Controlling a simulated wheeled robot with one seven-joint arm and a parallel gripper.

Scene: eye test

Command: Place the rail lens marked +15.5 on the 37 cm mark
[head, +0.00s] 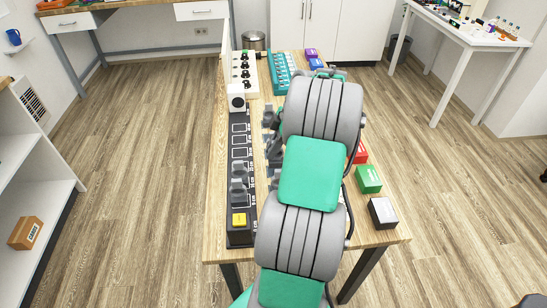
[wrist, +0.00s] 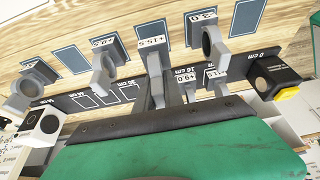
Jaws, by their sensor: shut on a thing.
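The lens marked +15.5 (wrist: 152,44) is a grey holder with a white label, in the middle of the wrist view. My gripper (wrist: 156,88) is shut on it, seen nearly edge-on; I cannot tell whether its foot is clear of the table. The black rail (wrist: 108,95) runs across the wrist view below the lens row, with white cm marks and outlined boxes. The 37 cm mark is too small to read.
Other grey lenses, one marked +2.0 (wrist: 205,18), stand beside the held one. A yellow-topped block (head: 239,219) and a white block (head: 236,98) stand at the rail's ends. Coloured boxes (head: 368,180) stand right.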

